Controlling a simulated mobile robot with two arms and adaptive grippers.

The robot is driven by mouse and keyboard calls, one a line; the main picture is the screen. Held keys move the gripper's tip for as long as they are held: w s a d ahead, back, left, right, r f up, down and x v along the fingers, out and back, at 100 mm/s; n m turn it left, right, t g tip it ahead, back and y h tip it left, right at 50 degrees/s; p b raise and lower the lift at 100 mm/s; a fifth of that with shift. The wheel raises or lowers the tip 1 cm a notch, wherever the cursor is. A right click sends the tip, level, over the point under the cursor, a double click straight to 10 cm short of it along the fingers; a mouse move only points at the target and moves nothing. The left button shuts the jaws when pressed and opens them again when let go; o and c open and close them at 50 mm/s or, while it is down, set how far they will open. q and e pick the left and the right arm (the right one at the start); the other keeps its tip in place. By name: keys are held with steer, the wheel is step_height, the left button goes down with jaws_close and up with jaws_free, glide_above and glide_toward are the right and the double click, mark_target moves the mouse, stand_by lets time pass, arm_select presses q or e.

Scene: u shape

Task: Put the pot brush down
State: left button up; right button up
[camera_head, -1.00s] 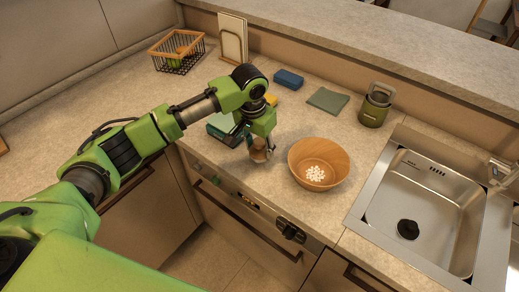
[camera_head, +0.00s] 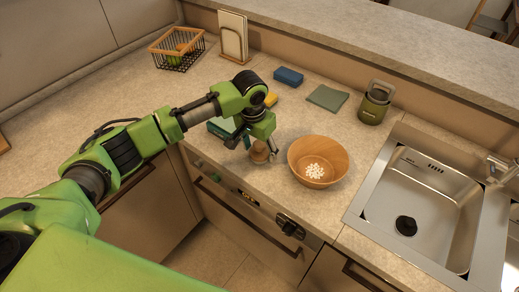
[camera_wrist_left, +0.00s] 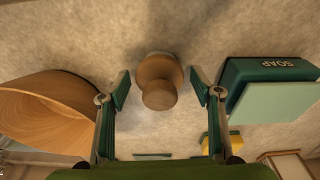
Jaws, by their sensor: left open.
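The pot brush (camera_head: 260,154) is a small wooden piece with a round knob on a wider base. It stands on the counter near the front edge, left of the wooden bowl. It also shows in the left wrist view (camera_wrist_left: 157,72), between the two fingers with a gap on each side. My left gripper (camera_head: 258,146) is open just above and around the brush. Its spread fingers (camera_wrist_left: 160,89) do not touch the brush in the left wrist view. The brush's underside is hidden. My right gripper is not in view.
The wooden bowl (camera_head: 318,160) with white pieces stands close to the right of the brush. A green soap box (camera_wrist_left: 268,90) is on the other side, partly behind my arm. A blue sponge (camera_head: 289,77), grey-green cloth (camera_head: 327,97), green canister (camera_head: 375,103) and sink (camera_head: 425,195) lie beyond.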

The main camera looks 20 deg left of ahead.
mark_target(256, 147)
arm_select(q)
steer(key=r, duration=0.4)
steer(key=s+r+b, duration=0.1)
steer(key=r, duration=0.7)
steer(key=shift+s+a+b, duration=0.3)
steer(key=shift+s+b, duration=0.05)
steer(key=shift+b, duration=0.05)
